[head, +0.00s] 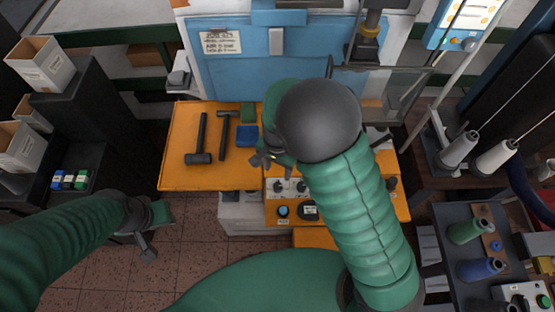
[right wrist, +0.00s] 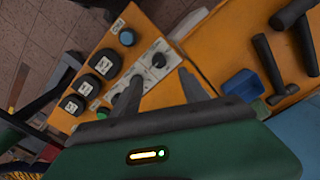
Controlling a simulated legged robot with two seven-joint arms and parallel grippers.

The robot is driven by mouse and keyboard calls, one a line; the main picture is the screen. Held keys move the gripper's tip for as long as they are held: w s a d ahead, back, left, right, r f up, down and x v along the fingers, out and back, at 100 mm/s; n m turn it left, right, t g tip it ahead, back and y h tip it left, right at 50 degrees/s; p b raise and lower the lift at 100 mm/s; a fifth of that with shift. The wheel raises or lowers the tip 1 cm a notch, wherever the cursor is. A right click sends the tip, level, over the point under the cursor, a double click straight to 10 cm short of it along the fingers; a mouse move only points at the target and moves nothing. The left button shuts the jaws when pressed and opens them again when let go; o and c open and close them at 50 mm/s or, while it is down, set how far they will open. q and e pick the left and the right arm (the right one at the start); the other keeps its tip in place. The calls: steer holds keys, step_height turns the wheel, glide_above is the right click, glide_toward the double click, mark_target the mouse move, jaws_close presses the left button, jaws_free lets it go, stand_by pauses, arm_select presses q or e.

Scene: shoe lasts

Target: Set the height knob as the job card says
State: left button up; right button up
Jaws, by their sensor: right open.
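A white plate with dark knobs is on the orange control panel (head: 272,216). One knob (right wrist: 158,60) shows between my right gripper's fingers in the right wrist view; another is partly hidden by a finger. I cannot read which is the height knob. A white card with print (head: 220,42), possibly the job card, is on the blue machine front; its text is too small to read. My right gripper (right wrist: 160,76) is open and empty, above the knob plate and apart from the knob. My left gripper (head: 149,248) hangs low at the left, away from the panel; its jaws are unclear.
A blue button (right wrist: 127,37), black round dials (right wrist: 105,63) and a green button (right wrist: 103,113) sit near the knobs. Two hammers (head: 201,140) and a blue tray (head: 246,138) lie on the orange table (head: 180,177). My right arm hides part of the panel.

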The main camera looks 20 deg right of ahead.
step_height(320, 180, up, 6)
steer(key=shift+f, duration=0.1)
stand_by(0.4)
